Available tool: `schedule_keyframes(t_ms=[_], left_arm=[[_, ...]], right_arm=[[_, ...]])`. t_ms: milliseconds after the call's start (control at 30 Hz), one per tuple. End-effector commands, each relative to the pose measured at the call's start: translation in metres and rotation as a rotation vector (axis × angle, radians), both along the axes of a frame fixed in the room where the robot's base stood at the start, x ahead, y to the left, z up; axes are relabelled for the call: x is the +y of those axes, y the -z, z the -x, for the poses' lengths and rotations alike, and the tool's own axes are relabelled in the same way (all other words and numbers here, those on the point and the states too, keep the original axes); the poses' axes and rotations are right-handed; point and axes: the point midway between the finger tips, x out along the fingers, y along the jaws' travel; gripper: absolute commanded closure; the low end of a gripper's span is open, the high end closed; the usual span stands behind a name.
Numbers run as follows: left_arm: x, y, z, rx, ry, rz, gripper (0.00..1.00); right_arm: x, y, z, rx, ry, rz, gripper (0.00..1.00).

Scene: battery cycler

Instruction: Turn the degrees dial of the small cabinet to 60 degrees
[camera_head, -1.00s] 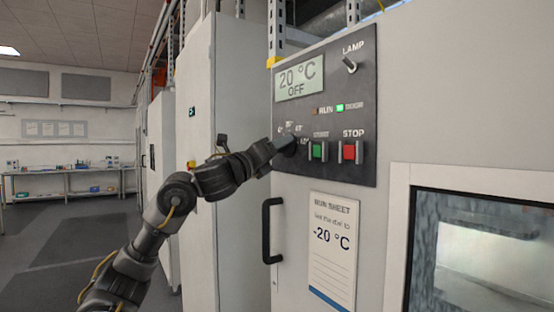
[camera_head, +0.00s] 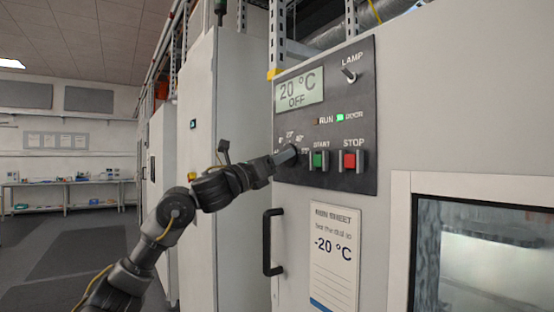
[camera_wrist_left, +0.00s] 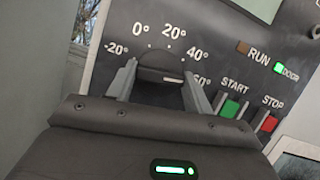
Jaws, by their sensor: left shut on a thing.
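The dark round degrees dial (camera_wrist_left: 160,68) sits on the control panel, with marks from -20° to 60° around it. A short white line shows on its right side, towards the 60° mark (camera_wrist_left: 202,80); the exact reading is hard to tell. My left gripper (camera_wrist_left: 157,90) has a finger on each side of the dial and is shut on it. In the head view my left gripper (camera_head: 285,156) is at the panel's lower left and mostly hides the dial. The display (camera_head: 299,91) reads 20 °C, OFF. My right gripper is not in view.
The green START button (camera_head: 319,160) and red STOP button (camera_head: 350,160) are just right of the dial. A LAMP switch (camera_head: 349,73) is above. A black door handle (camera_head: 270,242) and a run sheet (camera_head: 334,260) reading -20 °C are below. A tall cabinet (camera_head: 198,170) stands left.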

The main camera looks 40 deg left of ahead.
Motion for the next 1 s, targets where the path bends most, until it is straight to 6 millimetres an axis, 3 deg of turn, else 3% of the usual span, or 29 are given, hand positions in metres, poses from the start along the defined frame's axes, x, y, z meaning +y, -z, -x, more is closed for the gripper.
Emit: schedule_keyframes(t_ms=[100, 133, 300, 667, 1000], left_arm=[[-0.001, 0.001, -0.001, 0.003, -0.001, -0.004, 0.72], [-0.001, 0.001, -0.001, 0.003, -0.001, -0.004, 0.48], [0.000, 0.001, 0.000, 0.002, 0.000, -0.003, 0.27], [0.002, 0.004, 0.006, 0.000, -0.002, -0.002, 0.27], [0.015, 0.032, 0.062, 0.000, -0.004, -0.004, 0.27]], right_arm=[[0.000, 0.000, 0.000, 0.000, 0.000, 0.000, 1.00], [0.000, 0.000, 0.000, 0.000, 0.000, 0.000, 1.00], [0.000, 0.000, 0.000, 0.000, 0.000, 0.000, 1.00], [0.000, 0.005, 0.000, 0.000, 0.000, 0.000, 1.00], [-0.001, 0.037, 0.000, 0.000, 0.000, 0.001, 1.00]])
